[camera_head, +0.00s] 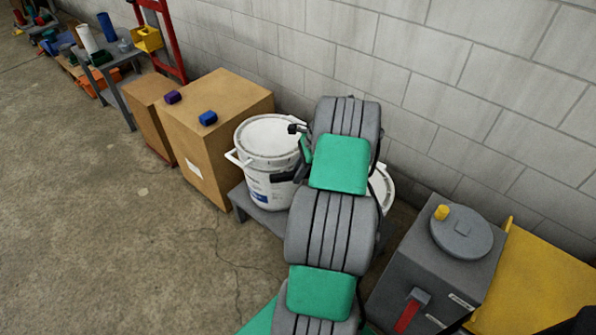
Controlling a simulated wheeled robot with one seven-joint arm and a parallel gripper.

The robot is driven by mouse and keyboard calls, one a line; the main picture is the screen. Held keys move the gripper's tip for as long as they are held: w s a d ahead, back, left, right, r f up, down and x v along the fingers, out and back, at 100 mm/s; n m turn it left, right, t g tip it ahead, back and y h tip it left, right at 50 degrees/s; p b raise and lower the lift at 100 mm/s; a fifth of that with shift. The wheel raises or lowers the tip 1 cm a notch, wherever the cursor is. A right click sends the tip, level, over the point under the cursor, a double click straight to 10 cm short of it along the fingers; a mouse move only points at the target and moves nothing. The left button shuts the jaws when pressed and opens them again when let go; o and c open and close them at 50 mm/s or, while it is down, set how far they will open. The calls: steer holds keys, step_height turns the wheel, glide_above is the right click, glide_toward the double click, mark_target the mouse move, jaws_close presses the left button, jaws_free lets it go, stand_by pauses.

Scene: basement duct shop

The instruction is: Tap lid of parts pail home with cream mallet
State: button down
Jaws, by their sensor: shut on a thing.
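A white pail (266,178) with side ears and a blue-and-dark label stands upright on a low grey bench, left of my arm. Its round white lid (270,134) lies on top; I cannot tell whether it is seated all round. A second white round top (383,188) shows partly to the right of my arm. I cannot tell which of the two is the parts pail. My arm reaches forward between them and hides much of the space there.
The low bench (262,212) stands along the block wall. Cardboard boxes (222,112) stand left of it, with small blue (208,118) and purple (173,97) blocks on top. A grey machine (432,270) stands on the right beside a yellow panel. The left floor is clear.

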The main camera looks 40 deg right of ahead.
steer(key=shift+r, duration=0.3)
step_height(320, 180, up, 4)
steer(key=p, duration=0.4)
steer(key=shift+r+p, duration=0.15)
steer(key=shift+p, duration=0.2)
stand_by(0.9)
